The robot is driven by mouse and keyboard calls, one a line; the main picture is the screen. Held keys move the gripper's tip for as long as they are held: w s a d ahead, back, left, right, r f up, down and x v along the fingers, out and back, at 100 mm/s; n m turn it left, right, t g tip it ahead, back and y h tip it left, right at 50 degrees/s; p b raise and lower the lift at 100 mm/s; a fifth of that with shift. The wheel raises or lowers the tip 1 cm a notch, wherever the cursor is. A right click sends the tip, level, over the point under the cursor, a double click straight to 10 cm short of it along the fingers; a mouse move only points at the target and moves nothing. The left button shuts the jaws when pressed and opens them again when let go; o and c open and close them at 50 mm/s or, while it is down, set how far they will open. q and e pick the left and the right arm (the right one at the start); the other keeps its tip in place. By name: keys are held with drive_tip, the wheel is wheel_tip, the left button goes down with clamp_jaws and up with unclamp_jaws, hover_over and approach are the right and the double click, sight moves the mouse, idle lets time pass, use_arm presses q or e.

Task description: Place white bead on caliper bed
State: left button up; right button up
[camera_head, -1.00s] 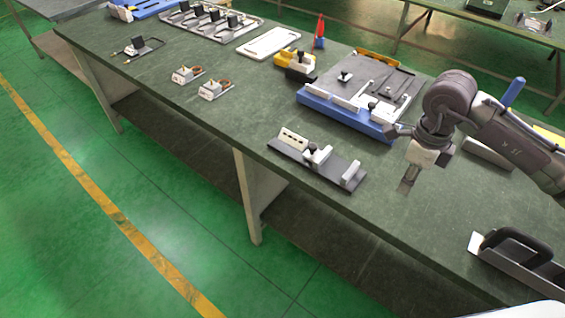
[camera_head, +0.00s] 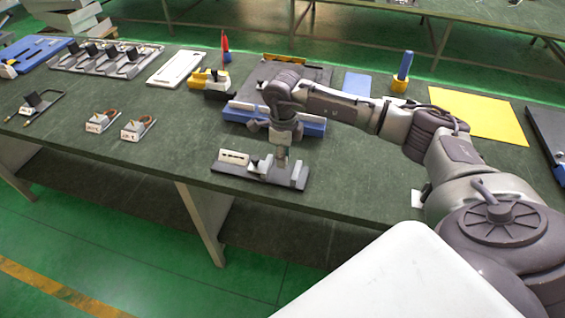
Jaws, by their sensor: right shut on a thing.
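The caliper bed (camera_head: 222,169) is a dark, narrow base near the table's front edge. It carries a pale block with a row of holes (camera_head: 234,157) at its left, and grey jaw blocks at the middle and right. My right gripper (camera_head: 281,162) points down over the right half of the caliper bed, between the jaw blocks as seen from here. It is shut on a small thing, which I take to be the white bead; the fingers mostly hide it. I cannot tell whether it touches the bed. My left gripper is not in view.
A blue-edged fixture (camera_head: 312,127) stands right behind the gripper. Two small white parts (camera_head: 137,127), a yellow-black block (camera_head: 209,82), a white tray (camera_head: 174,68) and a long rack (camera_head: 107,60) lie left. A yellow sheet (camera_head: 478,115) lies right.

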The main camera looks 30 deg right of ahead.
sight(284, 173)
wheel_tip(284, 173, down, 3)
drive_tip(key=shift+f+p, duration=0.2)
drive_tip(key=shift+p, duration=0.45)
drive_tip(key=shift+f, duration=0.5)
drive_tip(key=o, duration=0.9)
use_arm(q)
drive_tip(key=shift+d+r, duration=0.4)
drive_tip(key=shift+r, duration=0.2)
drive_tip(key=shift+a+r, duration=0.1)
use_arm(e)
drive_tip(key=shift+r, duration=0.15)
